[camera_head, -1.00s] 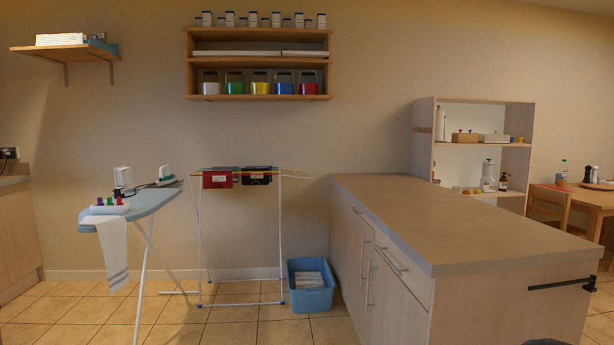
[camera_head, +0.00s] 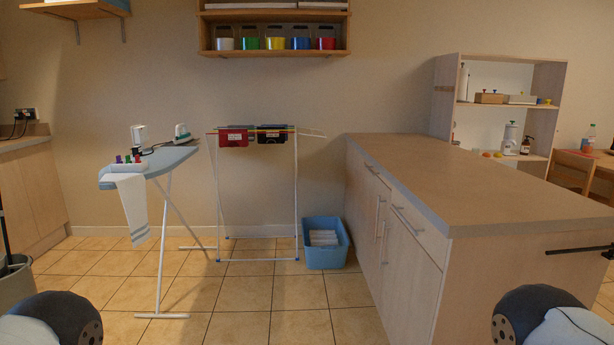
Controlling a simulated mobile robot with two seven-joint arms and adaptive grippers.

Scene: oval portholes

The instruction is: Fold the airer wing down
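The airer (camera_head: 296,195) stands against the back wall, left of the counter. It is a white folding frame with thin legs. A red box-like item (camera_head: 234,138) and a dark one (camera_head: 271,137) are at the top of the airer. Parts of my two arms show at the bottom left and bottom right corners, far from the airer. Neither of my grippers is in view.
An ironing board (camera_head: 165,160) with an iron (camera_head: 182,132) stands left of the airer. A blue basket (camera_head: 325,256) sits on the floor between the airer and the wood counter (camera_head: 460,185). A grey bin (camera_head: 14,283) is at the left edge. Tiled floor (camera_head: 262,292) in front is clear.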

